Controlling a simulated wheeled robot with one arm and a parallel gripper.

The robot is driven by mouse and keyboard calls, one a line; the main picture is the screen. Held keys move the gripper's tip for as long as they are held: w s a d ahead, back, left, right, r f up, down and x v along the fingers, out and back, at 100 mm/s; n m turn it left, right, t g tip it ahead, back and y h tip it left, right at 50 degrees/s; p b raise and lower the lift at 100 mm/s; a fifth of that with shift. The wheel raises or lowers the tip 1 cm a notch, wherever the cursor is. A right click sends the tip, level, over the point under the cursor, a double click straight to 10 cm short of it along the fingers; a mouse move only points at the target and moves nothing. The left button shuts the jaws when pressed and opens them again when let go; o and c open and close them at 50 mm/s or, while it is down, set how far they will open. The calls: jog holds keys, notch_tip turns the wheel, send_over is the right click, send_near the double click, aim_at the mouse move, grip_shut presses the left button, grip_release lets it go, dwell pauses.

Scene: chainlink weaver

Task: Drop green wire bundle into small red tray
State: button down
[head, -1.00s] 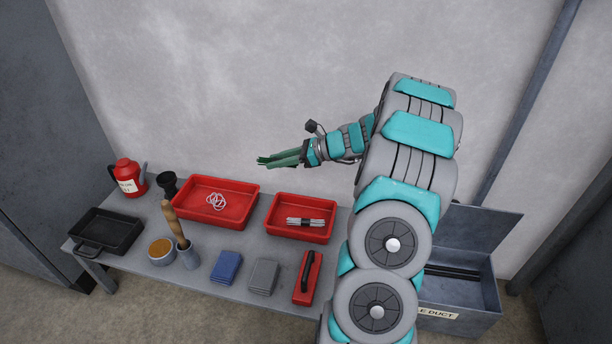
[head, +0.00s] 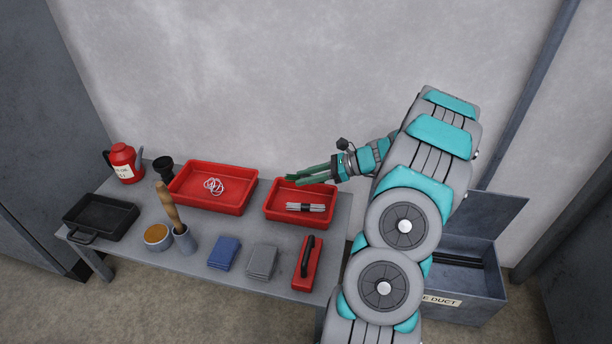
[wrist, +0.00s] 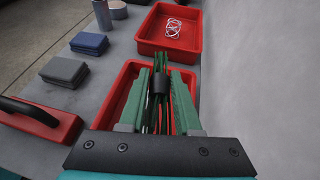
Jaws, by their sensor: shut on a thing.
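The green wire bundle (wrist: 158,62) has a black band and sits between the green fingers of my gripper (wrist: 160,84) in the wrist view. My gripper is shut on it. In the head view my gripper (head: 312,175) points left, above the back part of the small red tray (head: 297,221). The bundle is hard to tell from the green fingers there. The small red tray holds a pale wire bundle with a black band (head: 306,207). In the wrist view the tray (wrist: 113,91) lies below the fingers, partly hidden by them.
A larger red tray (head: 205,202) with white loops (head: 214,186) stands left of the small one. Blue cloths (head: 224,253), grey cloths (head: 262,260) and a red tool with a black handle (head: 307,263) lie in front. A grey wall rises behind the table.

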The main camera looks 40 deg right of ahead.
jog(key=shift+f, duration=0.4)
jog(key=c, duration=0.5)
grip_release()
jog(key=shift+v, duration=3.9)
